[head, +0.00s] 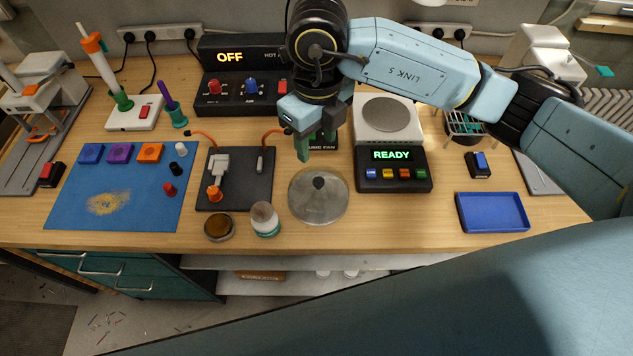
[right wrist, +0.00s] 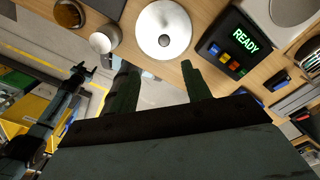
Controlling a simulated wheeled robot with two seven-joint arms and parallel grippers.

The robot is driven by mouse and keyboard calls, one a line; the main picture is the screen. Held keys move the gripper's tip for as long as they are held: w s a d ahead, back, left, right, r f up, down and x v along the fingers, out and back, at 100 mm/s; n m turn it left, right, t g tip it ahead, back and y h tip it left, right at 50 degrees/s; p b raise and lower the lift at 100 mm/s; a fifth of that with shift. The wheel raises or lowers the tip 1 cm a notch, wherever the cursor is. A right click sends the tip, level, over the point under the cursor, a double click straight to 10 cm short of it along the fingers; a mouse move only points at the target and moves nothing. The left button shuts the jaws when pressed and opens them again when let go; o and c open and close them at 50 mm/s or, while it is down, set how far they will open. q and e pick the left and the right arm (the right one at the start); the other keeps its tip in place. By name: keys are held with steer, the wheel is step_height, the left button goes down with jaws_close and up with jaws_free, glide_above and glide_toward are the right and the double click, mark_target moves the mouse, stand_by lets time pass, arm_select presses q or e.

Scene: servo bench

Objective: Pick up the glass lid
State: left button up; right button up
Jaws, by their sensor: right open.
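The glass lid (head: 318,204) is a round, greyish see-through disc with a dark knob (head: 318,183). It lies flat near the bench's front edge, in the middle of the head view. It also shows at the top of the right wrist view (right wrist: 150,22). My right gripper (head: 316,147) is open and empty, above and behind the lid, its green fingers pointing down and apart from the knob. In the right wrist view its fingers (right wrist: 160,82) show spread below the lid. My left gripper (right wrist: 82,70) shows small and dark at the left there; its opening is unclear.
A white-capped jar (head: 264,219) and a round amber dish (head: 219,227) stand left of the lid. A dark plate (head: 250,195) with a small stand is behind them. The READY scale (head: 393,180) is to the right, then a blue tray (head: 480,212). Bare wood lies between lid and tray.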

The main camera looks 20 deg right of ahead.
glide_above(319, 180)
steer(key=f, duration=0.7)
steer(key=shift+s+a+f+p, duration=0.25)
steer(key=shift+s+f+p, duration=0.1)
steer(key=shift+p, duration=0.05)
steer(key=shift+w+d+f+p, duration=0.15)
steer(key=shift+f+p, duration=0.15)
steer(key=shift+f, duration=1.05)
steer(key=shift+w+d+f+p, duration=0.15)
steer(key=shift+f+p, duration=0.1)
steer(key=shift+f, duration=1.1)
steer(key=shift+a, duration=0.1)
steer(key=shift+c, duration=0.5)
jaws_close()
